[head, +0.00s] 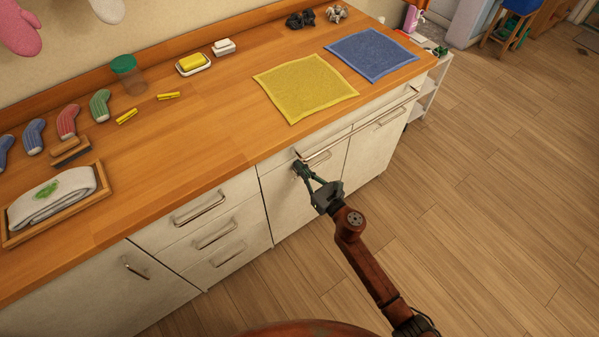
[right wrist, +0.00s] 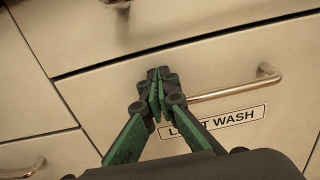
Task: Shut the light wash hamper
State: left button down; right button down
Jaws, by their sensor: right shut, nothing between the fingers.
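The light wash hamper (head: 279,199) is a cream front in the counter, below a shallow drawer. In the right wrist view, its front (right wrist: 215,73) carries a metal bar handle (right wrist: 235,89) and a "LIGHT WASH" label (right wrist: 235,117), partly hidden by my finger. The front looks about level with its neighbours, with a thin dark gap along its top edge. My right gripper (head: 298,168) is shut and empty at the upper part of this front. In the right wrist view its fingertips (right wrist: 158,76) are by the left end of the handle; contact cannot be told. My left gripper is not in view.
The wooden counter top (head: 215,140) overhangs the fronts and holds a yellow cloth (head: 305,88), a blue cloth (head: 371,54), several socks and a tray (head: 95,208) with a folded towel. Drawers (head: 210,232) stand to the left. The wooden floor (head: 480,200) at right is clear.

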jog(key=shift+w+r, duration=0.15)
jog(key=shift+r, duration=0.05)
dwell(0.3)
jog(key=shift+s+d+f, duration=0.2)
jog(key=shift+s+d, duration=0.1)
jog(key=shift+s, duration=0.15)
jog(key=v, duration=1.1)
jog(key=shift+s, duration=0.1)
